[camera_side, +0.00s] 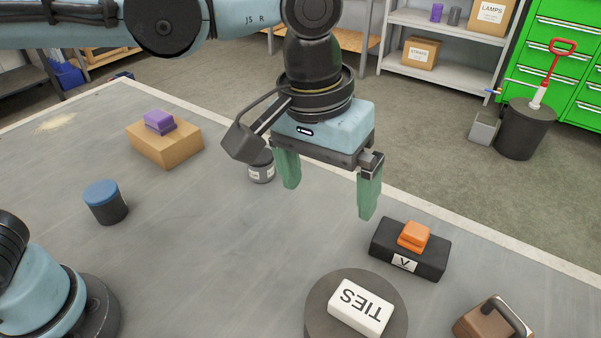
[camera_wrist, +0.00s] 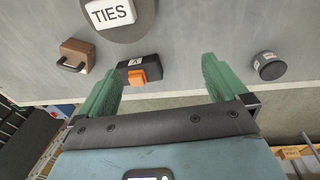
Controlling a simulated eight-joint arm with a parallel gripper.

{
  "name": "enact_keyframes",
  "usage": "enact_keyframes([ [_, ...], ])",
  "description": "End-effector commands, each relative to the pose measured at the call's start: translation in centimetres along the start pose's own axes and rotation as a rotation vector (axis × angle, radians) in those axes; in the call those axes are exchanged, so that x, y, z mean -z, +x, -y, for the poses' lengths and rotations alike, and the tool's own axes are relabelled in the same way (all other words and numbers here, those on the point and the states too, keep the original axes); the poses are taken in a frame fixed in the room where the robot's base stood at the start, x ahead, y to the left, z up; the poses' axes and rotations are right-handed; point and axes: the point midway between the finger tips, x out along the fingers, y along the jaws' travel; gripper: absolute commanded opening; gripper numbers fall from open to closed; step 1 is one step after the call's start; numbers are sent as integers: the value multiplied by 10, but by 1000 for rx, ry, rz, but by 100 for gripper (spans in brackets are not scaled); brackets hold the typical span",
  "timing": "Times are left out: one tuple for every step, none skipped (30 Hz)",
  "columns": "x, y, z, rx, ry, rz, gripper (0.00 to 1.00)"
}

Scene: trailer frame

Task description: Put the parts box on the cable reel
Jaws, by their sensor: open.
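A white box lettered TIES (camera_side: 360,307), which looks like the parts box, lies flat on a round dark grey top (camera_side: 319,312), probably the cable reel. In the wrist view the white box (camera_wrist: 113,14) and the round top (camera_wrist: 146,20) are at the upper edge, partly cut off. My gripper (camera_side: 328,200) is open and empty above the table, with its green fingers pointing down. It is apart from the white box, behind it in the side view. In the wrist view nothing is held between the fingers (camera_wrist: 162,70).
A black labelled box (camera_side: 382,250) with an orange block (camera_side: 414,236), and a brown handled case (camera_side: 482,322), stand nearby. A grey jar (camera_side: 262,172), a blue-lidded jar (camera_side: 105,203) and a cardboard box (camera_side: 172,151) under a purple block (camera_side: 159,121) stand farther left. The middle is clear.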

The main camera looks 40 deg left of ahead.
Motion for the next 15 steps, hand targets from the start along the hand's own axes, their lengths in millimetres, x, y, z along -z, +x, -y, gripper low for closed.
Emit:
enact_keyframes([
  [8, -1, 29, -16, -13, -36, 100],
  [11, -1, 44, -24, -13, -58, 100],
  [14, -1, 63, -34, -12, -90, 100],
  [16, 0, 78, -39, -11, -114, 100],
  [17, 0, 92, -43, -10, -140, 100],
  [18, 2, 111, -46, -9, -174, 100],
  [18, 3, 125, -46, -8, -201, 100],
  [17, 4, 139, -44, -7, -227, 100],
  [15, 7, 157, -39, -4, -263, 100],
  [13, 9, 170, -33, -3, -289, 100],
  [11, 11, 182, -26, -1, -315, 100],
  [7, 14, 198, -15, 2, -349, 100],
  [4, 17, 209, -5, 4, -373, 100],
  [1, 20, 219, 6, 6, -394, 100],
  [-2, 23, 231, 20, 9, -421, 100],
])
